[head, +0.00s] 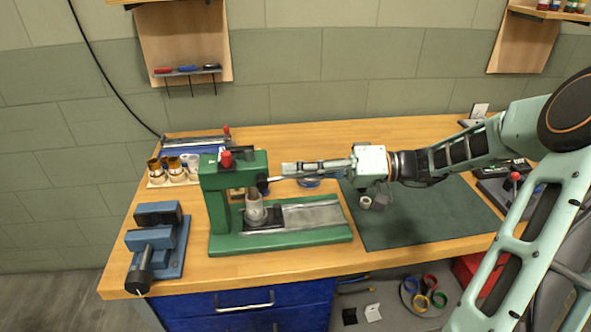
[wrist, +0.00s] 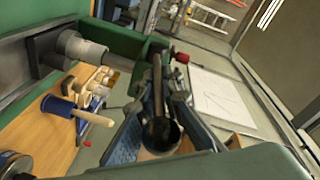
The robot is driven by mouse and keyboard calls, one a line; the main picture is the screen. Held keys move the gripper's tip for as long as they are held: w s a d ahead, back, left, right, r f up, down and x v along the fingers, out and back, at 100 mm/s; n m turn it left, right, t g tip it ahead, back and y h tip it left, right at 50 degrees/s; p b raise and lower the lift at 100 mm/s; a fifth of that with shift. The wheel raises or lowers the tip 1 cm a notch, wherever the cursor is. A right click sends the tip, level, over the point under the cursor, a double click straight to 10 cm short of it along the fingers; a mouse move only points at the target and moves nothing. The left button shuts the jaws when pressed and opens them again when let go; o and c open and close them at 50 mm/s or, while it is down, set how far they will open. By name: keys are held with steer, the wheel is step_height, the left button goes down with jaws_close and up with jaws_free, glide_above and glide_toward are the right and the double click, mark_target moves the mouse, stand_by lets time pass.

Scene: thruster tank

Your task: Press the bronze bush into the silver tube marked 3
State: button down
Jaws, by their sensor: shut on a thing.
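A silver tube (head: 256,208) stands upright in the green press (head: 212,200), below its ram; it also shows in the wrist view (wrist: 84,48), sideways because that camera is rolled. I cannot read a number on it, and no bronze bush can be made out at its top. My gripper (head: 285,170) is at the right side of the press head. In the wrist view its fingers (wrist: 160,88) are shut around a dark lever rod (wrist: 156,75) with a black ball end. Bronze-coloured bushes (head: 173,163) show on a rack left of the press.
A blue vise (head: 157,245) stands at the bench's left front. Tool boards (head: 185,45) are on the wall.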

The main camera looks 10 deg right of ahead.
steer(key=a+r+h+p, duration=0.1)
steer(key=h, duration=0.1)
steer(key=a+r+h+p, duration=0.1)
steer(key=r+h+p, duration=0.1)
steer(key=h, duration=0.1)
steer(key=a+r+h+p, duration=0.1)
steer(key=h+p, duration=0.1)
steer(key=h, duration=0.1)
steer(key=shift+r+n+g, duration=0.3)
steer(key=shift+r+n, duration=0.05)
steer(key=shift+n, duration=0.05)
steer(key=a+h+p, duration=0.1)
steer(key=r+h+p, duration=0.1)
steer(key=h, duration=0.1)
steer(key=shift+a, duration=0.35)
steer(key=shift+a+h+p, duration=0.35)
steer(key=shift+h+p, duration=0.05)
steer(key=shift+h, duration=0.4)
steer(key=shift+a+h+p, duration=0.35)
steer(key=shift+h, duration=0.45)
steer(key=c, duration=2.1)
jaws_free()
